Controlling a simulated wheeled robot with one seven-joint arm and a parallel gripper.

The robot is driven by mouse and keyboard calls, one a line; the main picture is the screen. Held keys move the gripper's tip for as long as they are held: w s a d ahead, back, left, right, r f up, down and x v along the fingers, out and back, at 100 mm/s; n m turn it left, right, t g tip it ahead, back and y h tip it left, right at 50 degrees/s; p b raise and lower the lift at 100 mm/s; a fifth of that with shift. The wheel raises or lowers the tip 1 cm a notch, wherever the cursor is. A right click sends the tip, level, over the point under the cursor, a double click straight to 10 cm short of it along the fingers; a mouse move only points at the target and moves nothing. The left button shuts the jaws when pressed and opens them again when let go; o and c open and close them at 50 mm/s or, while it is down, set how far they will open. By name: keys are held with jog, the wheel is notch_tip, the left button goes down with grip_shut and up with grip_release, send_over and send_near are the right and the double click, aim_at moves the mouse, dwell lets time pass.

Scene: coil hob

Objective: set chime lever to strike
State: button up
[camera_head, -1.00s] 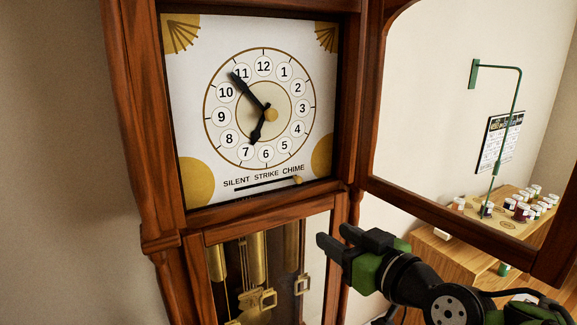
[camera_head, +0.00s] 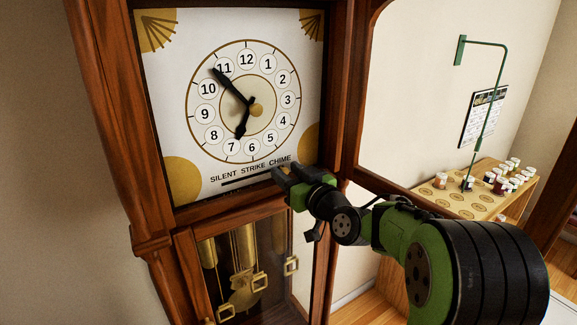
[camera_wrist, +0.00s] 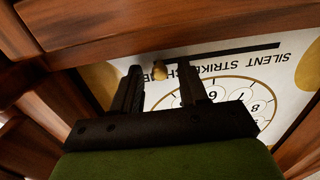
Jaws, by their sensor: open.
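The chime lever is a small brass knob (camera_wrist: 159,71) in a dark slot (camera_head: 245,180) below the clock dial (camera_head: 246,105). The labels SILENT, STRIKE and CHIME run left to right above the slot. In the wrist view the labels are upside down and the knob sits at the CHIME end. My gripper (camera_head: 280,174) is at the dial's lower right, by CHIME, and hides the knob in the head view. In the wrist view my gripper (camera_wrist: 160,82) is open, with one finger on each side of the knob. Contact cannot be told.
The wooden case frame (camera_head: 330,90) borders the dial on the right. The open glazed door (camera_head: 385,182) stands to the right of my gripper. Brass weights and a pendulum (camera_head: 243,255) hang below. A shelf with several jars (camera_head: 500,185) stands farther right.

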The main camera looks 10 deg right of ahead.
jog(key=shift+w, duration=0.2)
jog(key=shift+s, duration=0.1)
jog(key=shift+c, duration=0.8)
grip_shut()
